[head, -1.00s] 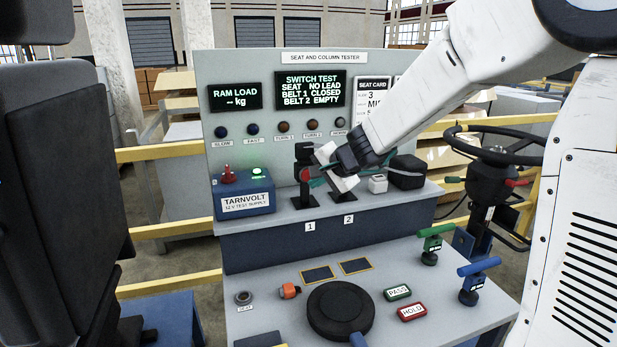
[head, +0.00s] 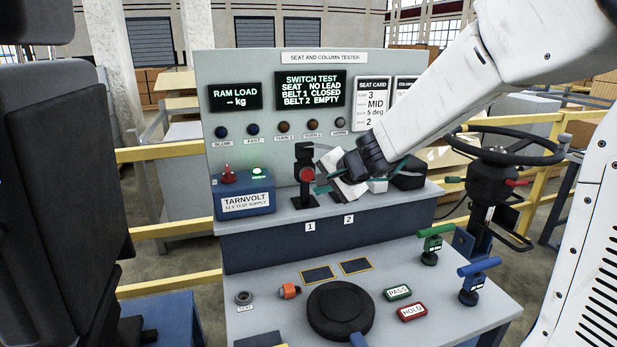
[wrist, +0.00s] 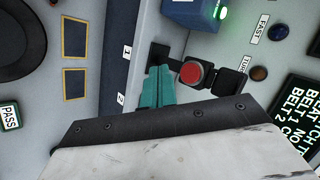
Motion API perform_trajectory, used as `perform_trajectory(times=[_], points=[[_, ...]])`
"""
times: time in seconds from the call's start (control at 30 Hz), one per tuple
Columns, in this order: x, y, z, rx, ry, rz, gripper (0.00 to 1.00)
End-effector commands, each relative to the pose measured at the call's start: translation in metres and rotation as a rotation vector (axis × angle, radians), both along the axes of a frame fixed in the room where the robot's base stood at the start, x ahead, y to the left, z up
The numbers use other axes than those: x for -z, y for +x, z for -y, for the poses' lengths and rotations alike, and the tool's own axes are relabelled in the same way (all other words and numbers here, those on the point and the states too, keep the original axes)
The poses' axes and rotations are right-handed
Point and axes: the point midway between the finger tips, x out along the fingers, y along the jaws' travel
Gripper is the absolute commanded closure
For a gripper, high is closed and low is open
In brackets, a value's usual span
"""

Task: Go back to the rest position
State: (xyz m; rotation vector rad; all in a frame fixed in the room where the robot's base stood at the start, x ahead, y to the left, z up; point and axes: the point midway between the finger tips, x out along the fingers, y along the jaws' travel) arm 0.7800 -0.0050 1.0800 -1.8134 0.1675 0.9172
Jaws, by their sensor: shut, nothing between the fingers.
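My gripper (head: 321,187) is over the shelf of the tester, just right of the black buckle stand with the red button (head: 306,174) at label 1. In the wrist view its teal fingers (wrist: 162,72) are together with nothing between them. They point past the red button (wrist: 191,73), beside the stand; whether they touch it I cannot tell. The stand at label 2 (head: 337,196) is mostly hidden behind my gripper. The switch test screen (head: 310,90) reads seat no lead, belt 1 closed, belt 2 empty.
The blue Tarnvolt supply (head: 245,197) stands left on the shelf. A black box (head: 410,172) and a steering wheel (head: 508,143) are to the right. The lower desk holds a round black pad (head: 341,311), PASS (head: 398,292) and HOLD (head: 412,311) buttons, and green and blue handles. A dark seat fills the left.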

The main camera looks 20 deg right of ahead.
Motion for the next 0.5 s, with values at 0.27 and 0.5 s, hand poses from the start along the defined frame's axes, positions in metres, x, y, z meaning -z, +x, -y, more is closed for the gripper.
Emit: perform_trajectory(times=[0.27, 0.5], points=[[0.001, -0.004, -0.007, -0.026, 0.023, -0.017, 1.0], [0.016, -0.089, -0.042, -0.369, -0.047, -0.173, 1.0]])
